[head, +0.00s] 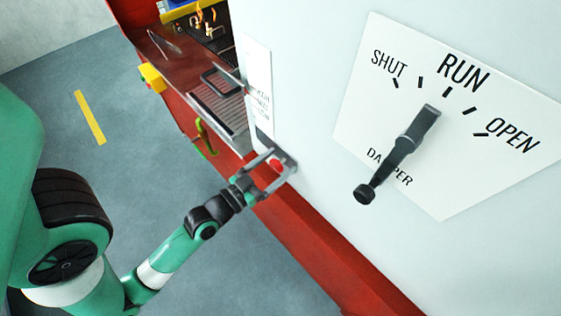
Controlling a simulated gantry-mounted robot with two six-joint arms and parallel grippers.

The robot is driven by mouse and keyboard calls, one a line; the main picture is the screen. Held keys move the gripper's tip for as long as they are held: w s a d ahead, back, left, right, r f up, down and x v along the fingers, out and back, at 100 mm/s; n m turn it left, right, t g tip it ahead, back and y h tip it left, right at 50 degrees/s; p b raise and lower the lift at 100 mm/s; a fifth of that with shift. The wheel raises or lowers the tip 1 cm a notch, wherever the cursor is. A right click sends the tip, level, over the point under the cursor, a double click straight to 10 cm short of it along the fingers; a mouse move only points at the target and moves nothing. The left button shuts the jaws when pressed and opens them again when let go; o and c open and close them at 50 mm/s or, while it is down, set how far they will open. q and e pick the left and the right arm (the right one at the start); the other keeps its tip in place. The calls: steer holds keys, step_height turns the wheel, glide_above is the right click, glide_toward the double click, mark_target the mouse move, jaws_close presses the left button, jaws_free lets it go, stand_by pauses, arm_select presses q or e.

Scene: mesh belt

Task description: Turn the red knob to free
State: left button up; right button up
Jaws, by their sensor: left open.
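The red knob (276,166) sits low on the edge of the pale cabinet, below a narrow white label plate. My left gripper (279,167) is open, with its two fingers around the knob, one on either side. I cannot tell whether the fingers touch it. The knob is partly covered by the gripper, and its pointer mark is too small to read. The label plate (258,75) has dark lettering that I cannot read. My right gripper is not in view.
A damper dial (440,185) marked SHUT, RUN and OPEN is on the cabinet at right, with a black lever (408,145) across it. A red machine frame (330,255) with a grated shelf (222,108) stands behind. A yellow floor strip (90,118) lies on open grey floor at left.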

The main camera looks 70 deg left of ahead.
arm_select(q)
jaws_close()
steer(key=shift+n, duration=0.4)
steer(key=n, duration=0.3)
steer(key=shift+a+n+p, duration=0.1)
steer(key=shift+n+p, duration=0.2)
steer(key=shift+p, duration=0.1)
steer(key=n, duration=0.4)
steer(key=shift+s+n+p, duration=0.1)
steer(key=shift+n+p, duration=0.2)
steer(key=n, duration=0.4)
steer(key=shift+a+f+n, duration=0.1)
steer(key=shift+n, duration=0.2)
steer(key=n+p, duration=0.1)
steer(key=n, duration=0.3)
steer(key=shift+f, duration=0.1)
steer(key=shift+n, duration=0.3)
